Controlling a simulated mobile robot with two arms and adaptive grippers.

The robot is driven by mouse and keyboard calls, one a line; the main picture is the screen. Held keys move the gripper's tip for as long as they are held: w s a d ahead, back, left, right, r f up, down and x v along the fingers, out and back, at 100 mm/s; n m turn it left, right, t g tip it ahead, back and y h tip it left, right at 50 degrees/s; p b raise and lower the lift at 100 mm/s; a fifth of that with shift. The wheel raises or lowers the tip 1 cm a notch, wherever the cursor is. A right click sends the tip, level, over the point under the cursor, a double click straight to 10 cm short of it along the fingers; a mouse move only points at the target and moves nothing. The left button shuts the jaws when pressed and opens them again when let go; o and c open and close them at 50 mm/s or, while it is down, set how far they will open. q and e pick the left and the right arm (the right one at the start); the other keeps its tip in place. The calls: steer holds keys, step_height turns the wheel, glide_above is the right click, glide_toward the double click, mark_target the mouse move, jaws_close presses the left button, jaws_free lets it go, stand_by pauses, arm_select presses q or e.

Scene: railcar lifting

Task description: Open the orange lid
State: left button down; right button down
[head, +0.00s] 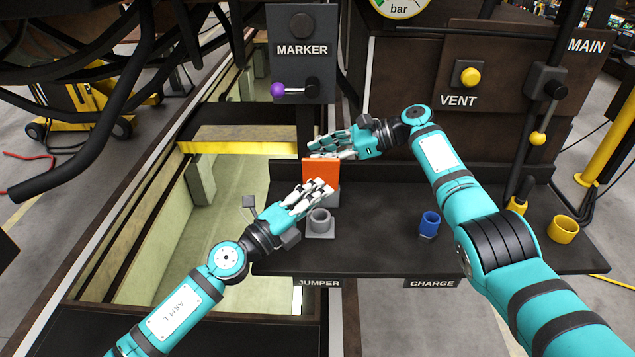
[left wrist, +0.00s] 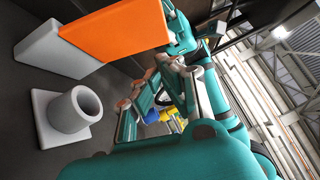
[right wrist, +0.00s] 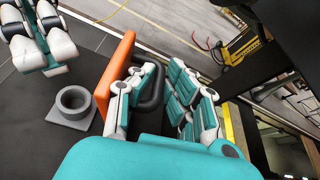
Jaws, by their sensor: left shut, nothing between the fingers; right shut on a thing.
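The orange lid (head: 318,171) stands roughly upright at the light grey box (head: 333,197). It also shows in the left wrist view (left wrist: 118,30) and edge-on in the right wrist view (right wrist: 114,75). In the right wrist view, my right gripper (right wrist: 160,95) is shut around a dark handle (right wrist: 151,88) beside the lid. In the head view, my right gripper (head: 322,147) is just behind the lid's top edge. My left gripper (head: 322,190) is shut and empty in front of the lid, hiding its lower part. Whether it touches the lid is unclear.
A grey round socket (head: 319,222) on a square base stands just in front of the box. A blue cup (head: 429,223) and a yellow cup (head: 563,229) are on the dark shelf (head: 375,245) to the right. The MARKER panel (head: 302,75) is above, with an open pit at left.

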mark_target(329, 167)
arm_select(q)
steer(key=shift+w+r, duration=0.25)
steer(key=shift+w, duration=1.05)
arm_select(e)
steer(key=shift+w+d+f, duration=0.25)
steer(key=shift+w+f, duration=0.05)
arm_select(q)
steer(key=shift+w+a+r, duration=0.15)
steer(key=shift+w+r, duration=0.15)
steer(key=shift+w, duration=0.35)
